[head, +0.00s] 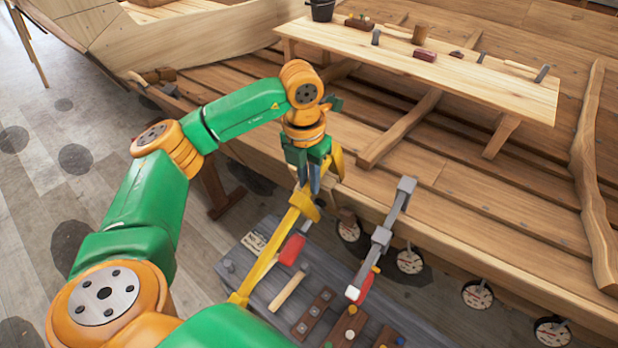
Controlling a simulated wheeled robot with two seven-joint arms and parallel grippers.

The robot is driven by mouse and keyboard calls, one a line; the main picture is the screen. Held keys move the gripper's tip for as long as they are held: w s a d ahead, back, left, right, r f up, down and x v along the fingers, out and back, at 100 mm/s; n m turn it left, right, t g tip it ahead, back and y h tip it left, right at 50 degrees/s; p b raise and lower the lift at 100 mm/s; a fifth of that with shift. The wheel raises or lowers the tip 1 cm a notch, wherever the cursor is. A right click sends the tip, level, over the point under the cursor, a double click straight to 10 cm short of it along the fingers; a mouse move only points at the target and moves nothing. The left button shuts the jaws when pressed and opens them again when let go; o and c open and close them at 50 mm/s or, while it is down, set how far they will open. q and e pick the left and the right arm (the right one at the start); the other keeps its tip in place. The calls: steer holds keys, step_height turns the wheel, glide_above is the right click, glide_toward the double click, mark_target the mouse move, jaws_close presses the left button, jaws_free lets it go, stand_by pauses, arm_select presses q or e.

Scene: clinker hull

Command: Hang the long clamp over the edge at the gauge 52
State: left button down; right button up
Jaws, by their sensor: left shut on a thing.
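My left gripper (314,178) points down near the hull's edge, shut on a long yellow clamp (268,258). The clamp's bar slants down to the lower left, with a red part (292,250) beside it. The fingers partly hide its upper end. A grey clamp (381,238) with a red handle is at the hull edge (437,236) further right. Round dial gauges show below the edge: one (349,230) near my gripper, then others (409,260), (477,295) and (552,331) to the right. Their numbers are too small to read. My right gripper is not in view.
A grey bench (240,262) below holds a wooden-handled tool (290,289) and dark wooden blocks (313,315). A plank table (450,76) on the hull carries a black bucket (321,10) and several tools. The hull edge right of the grey clamp looks clear.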

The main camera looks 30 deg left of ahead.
arm_select(q)
steer(key=shift+f, duration=0.15)
steer(key=shift+s+f+b, duration=0.15)
steer(key=shift+s+b, duration=0.1)
steer(key=shift+b, duration=0.05)
stand_by(0.6)
steer(key=c, duration=0.8)
jaws_free()
steer(key=shift+o, duration=0.2)
steer(key=shift+s+d, duration=0.1)
steer(key=shift+s, duration=0.05)
steer(key=shift+r, duration=0.2)
steer(key=r, duration=0.7)
steer(key=shift+s+b, duration=0.25)
steer(key=shift+b, duration=0.05)
steer(key=shift+f, duration=0.1)
